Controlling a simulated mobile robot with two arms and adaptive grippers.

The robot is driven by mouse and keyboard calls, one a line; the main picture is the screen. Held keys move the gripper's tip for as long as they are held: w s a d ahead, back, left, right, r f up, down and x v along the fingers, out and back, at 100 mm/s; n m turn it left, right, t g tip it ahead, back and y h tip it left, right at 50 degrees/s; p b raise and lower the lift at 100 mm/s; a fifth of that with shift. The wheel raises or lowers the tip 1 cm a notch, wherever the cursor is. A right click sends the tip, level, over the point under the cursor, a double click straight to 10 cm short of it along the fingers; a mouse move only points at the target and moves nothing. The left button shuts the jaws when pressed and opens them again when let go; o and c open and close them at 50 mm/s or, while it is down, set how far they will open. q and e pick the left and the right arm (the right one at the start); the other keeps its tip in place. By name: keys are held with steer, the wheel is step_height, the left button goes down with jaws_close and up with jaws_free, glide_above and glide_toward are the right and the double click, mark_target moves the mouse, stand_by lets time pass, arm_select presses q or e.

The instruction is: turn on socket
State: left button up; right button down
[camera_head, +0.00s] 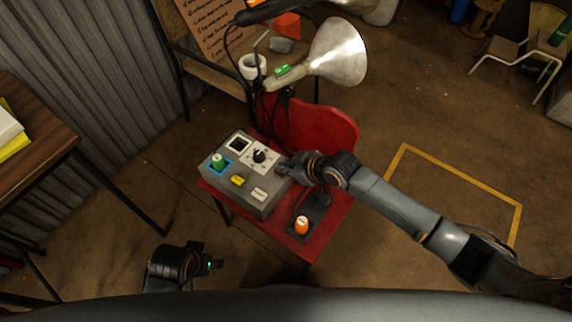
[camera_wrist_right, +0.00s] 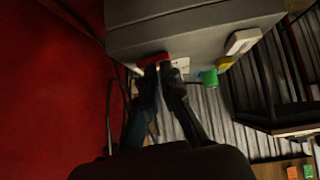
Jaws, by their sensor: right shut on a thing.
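A grey control box (camera_head: 250,190) sits on a red seat (camera_head: 270,235). Its top carries a white plate with a black dial (camera_head: 260,156), a dark square in a white frame (camera_head: 239,144), a green part in a blue frame (camera_head: 218,162), a yellow part (camera_head: 238,181) and a white part (camera_head: 259,194). My right gripper (camera_head: 284,168) is at the box's right edge. In the right wrist view its fingers (camera_wrist_right: 160,72) are closed on a small red part (camera_wrist_right: 152,60) against the box (camera_wrist_right: 190,35). My left gripper (camera_head: 212,265) is low, apart from the box; its fingers are unclear.
An orange-topped part on a dark base (camera_head: 302,225) stands near the box. A metal lamp (camera_head: 338,52) hangs above the red backrest (camera_head: 325,125). A wooden table (camera_head: 40,125) stands at left. Floor at right is open, with a yellow outline (camera_head: 460,175).

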arm_select(q)
steer(key=shift+r, duration=0.1)
arm_select(e)
steer(key=shift+s+f, duration=0.45)
steer(key=shift+f, duration=0.1)
steer(key=w+r+v, duration=0.1)
steer(key=v, duration=1.1)
